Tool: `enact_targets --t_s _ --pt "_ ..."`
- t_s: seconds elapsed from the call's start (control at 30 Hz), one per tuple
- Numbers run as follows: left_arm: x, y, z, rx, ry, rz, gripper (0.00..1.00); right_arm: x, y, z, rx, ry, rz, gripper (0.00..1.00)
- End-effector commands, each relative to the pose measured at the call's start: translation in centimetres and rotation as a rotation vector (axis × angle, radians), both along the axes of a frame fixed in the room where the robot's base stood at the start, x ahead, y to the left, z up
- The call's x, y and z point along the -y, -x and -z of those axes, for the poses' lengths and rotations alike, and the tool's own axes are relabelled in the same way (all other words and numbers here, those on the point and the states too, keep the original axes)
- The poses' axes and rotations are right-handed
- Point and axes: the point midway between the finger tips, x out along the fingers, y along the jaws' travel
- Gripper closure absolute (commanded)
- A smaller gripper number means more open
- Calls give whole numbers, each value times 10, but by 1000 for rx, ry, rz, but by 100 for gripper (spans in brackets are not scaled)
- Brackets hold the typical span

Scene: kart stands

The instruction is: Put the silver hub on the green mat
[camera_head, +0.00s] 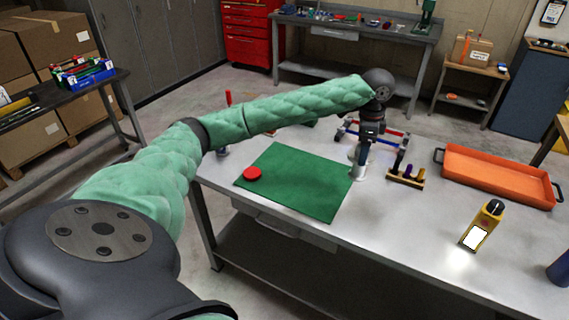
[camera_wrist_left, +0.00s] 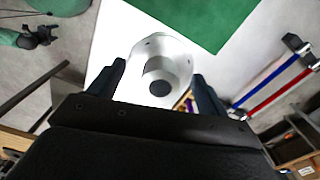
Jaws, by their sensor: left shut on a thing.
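The silver hub (camera_wrist_left: 166,62) is a flanged metal cylinder with a dark bore. It sits between the two fingers of my left gripper (camera_wrist_left: 158,85) in the left wrist view. In the head view my left gripper (camera_head: 362,152) points down over the table, shut on the hub (camera_head: 360,170), at the right edge of the green mat (camera_head: 300,185). I cannot tell whether the hub touches the table. The mat (camera_wrist_left: 205,15) lies beyond the hub in the wrist view. My right gripper is out of view.
A red disc (camera_head: 252,173) lies on the mat's left part. A red and blue rail frame (camera_head: 397,145) stands behind the hub, and a small wooden rack (camera_head: 407,178) is to its right. An orange tray (camera_head: 500,172) and a yellow device (camera_head: 483,225) stand further right.

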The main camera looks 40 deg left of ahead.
Motion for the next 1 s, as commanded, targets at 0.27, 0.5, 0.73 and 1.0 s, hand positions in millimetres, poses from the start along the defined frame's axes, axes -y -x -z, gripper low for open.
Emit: enact_targets --t_s 0.27,0.5,0.73,1.0 --pt "0 -3 0 14 1 -95 74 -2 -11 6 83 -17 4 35" --pt "-19 2 8 13 0 -130 74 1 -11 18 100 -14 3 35" --pt "-59 14 32 11 -1 -130 74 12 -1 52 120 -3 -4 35" --pt "-102 26 60 12 1 -128 74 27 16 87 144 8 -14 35"
